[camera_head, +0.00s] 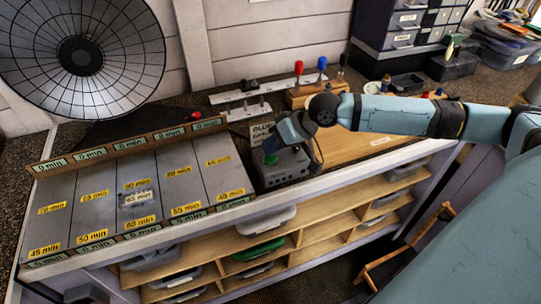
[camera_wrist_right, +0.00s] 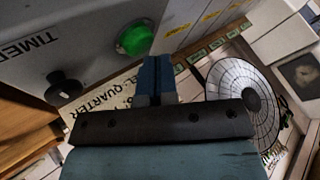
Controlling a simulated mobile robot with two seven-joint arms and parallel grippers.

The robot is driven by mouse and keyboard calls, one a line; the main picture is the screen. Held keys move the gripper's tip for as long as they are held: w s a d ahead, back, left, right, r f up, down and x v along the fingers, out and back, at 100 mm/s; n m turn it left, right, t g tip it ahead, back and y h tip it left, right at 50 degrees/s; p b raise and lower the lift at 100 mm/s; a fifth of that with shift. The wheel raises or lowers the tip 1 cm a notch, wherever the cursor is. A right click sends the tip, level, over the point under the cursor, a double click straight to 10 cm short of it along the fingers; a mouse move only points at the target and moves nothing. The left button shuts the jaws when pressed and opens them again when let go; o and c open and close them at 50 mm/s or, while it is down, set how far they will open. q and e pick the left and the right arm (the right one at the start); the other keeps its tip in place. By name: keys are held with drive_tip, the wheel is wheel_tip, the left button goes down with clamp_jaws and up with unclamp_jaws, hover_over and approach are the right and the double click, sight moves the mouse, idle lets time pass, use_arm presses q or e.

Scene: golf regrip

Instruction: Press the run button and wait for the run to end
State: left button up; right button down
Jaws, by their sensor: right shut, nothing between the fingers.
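The run button looks to be the round green button (camera_head: 271,159) on top of a grey timer box (camera_head: 285,170) on the bench. In the right wrist view the green button (camera_wrist_right: 134,39) shows bright on the box face, beside a black knob (camera_wrist_right: 64,85) and lettering that begins "TIMED". My right gripper (camera_head: 268,146) is shut and empty, with its tips pointing down close by the button. In the right wrist view its narrow fingertips (camera_wrist_right: 155,65) are just beside the button; I cannot tell whether they touch it. My left gripper is not in view.
Left of the box lies a grey rack (camera_head: 100,195) with yellow minute labels. A large round fan-like disc (camera_head: 120,55) stands at the back left. Behind my arm is a wooden block (camera_head: 300,98) with red and blue knobs. Shelves with bins (camera_head: 265,222) are below the bench.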

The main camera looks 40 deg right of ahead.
sight(272, 156)
drive_tip(key=shift+f, duration=0.55)
drive_tip(key=shift+r, duration=0.1)
idle(0.5)
drive_tip(key=shift+r+p, duration=0.85)
drive_tip(key=shift+p, duration=0.5)
drive_tip(key=shift+r, duration=0.15)
wheel_tip(272, 156, up, 5)
drive_tip(key=p, duration=0.5)
drive_tip(key=shift+p, duration=0.35)
